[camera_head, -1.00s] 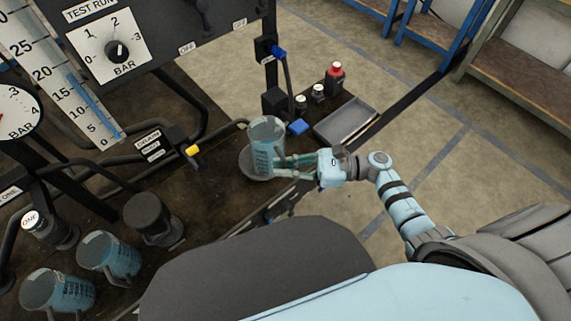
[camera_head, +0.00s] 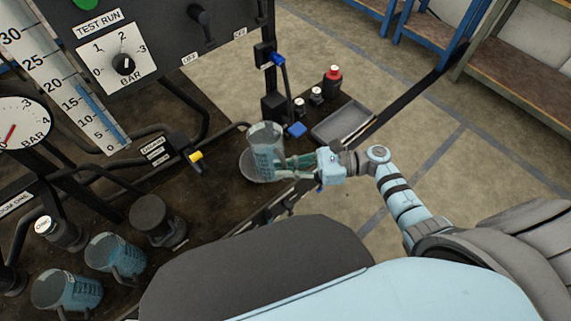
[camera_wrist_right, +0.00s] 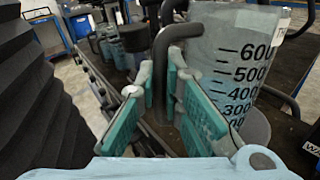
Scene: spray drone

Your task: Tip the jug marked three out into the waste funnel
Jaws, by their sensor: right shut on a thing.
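A clear jug (camera_head: 266,148) with dark measuring marks is held at the right end of the dark bench. In the right wrist view the jug (camera_wrist_right: 232,62) shows marks from 300 to 600 and a partly cut-off label starting "TH". My right gripper (camera_head: 291,167) is shut on its dark handle (camera_wrist_right: 162,75). A round grey dish or funnel (camera_head: 246,170) lies under and behind the jug; whether they touch is unclear. A label starting "WA" (camera_wrist_right: 312,149) is cut off at the wrist view's right edge. My left gripper is out of view.
Two more clear jugs (camera_head: 114,256) (camera_head: 68,291) stand at lower left beside dark round canisters (camera_head: 156,219). A yellow-tipped drain valve (camera_head: 196,156) is left of the held jug. A grey tray (camera_head: 343,122) and a red-topped bottle (camera_head: 333,78) are to its right.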

